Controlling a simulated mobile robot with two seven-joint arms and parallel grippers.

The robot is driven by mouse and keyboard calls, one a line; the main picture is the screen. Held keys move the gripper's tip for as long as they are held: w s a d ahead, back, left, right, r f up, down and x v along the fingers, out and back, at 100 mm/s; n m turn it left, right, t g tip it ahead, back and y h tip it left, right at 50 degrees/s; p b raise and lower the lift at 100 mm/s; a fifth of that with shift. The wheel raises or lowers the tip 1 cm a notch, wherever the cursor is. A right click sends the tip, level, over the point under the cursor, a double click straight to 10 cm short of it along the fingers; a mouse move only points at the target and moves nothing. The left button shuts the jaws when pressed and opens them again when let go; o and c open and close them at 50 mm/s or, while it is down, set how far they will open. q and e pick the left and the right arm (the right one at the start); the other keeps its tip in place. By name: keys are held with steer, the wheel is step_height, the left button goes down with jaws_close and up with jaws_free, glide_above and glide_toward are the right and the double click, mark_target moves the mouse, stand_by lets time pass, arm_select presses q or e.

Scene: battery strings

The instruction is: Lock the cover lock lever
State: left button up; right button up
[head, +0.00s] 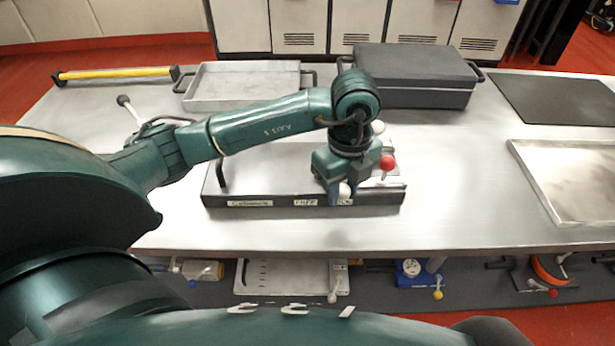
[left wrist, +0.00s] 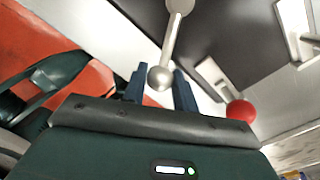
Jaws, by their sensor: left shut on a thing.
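A flat grey unit with a cover (head: 270,180) lies near the front edge of the table, with small labels along its front face; one seems to read FREE. My left gripper (head: 341,193) is over the front right part of this unit, pointing down. It is shut on a lever (left wrist: 172,40) with a silver ball knob (left wrist: 160,78), which lies between its blue fingers. The knob also shows in the head view (head: 344,190), near the labels at the front edge. A red ball knob (head: 388,163) stands beside the gripper on the right. My right gripper is not in view.
A shallow metal tray (head: 215,104) and a dark lidded box (head: 415,75) stand at the back. A black mat (head: 550,98) and a pale tray (head: 575,205) are at right. A yellow bar (head: 115,73) lies at back left.

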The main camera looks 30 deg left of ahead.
mark_target(347, 186)
arm_select(q)
steer(key=shift+w+d, duration=0.1)
stand_by(0.3)
steer(key=shift+w+d+n, duration=0.1)
steer(key=shift+w+n, duration=0.2)
steer(key=shift+n, duration=0.3)
steer(key=o, duration=0.9)
step_height(347, 186, up, 7)
steer(key=p, duration=0.6)
steer(key=shift+r, duration=0.1)
steer(key=shift+s, duration=0.1)
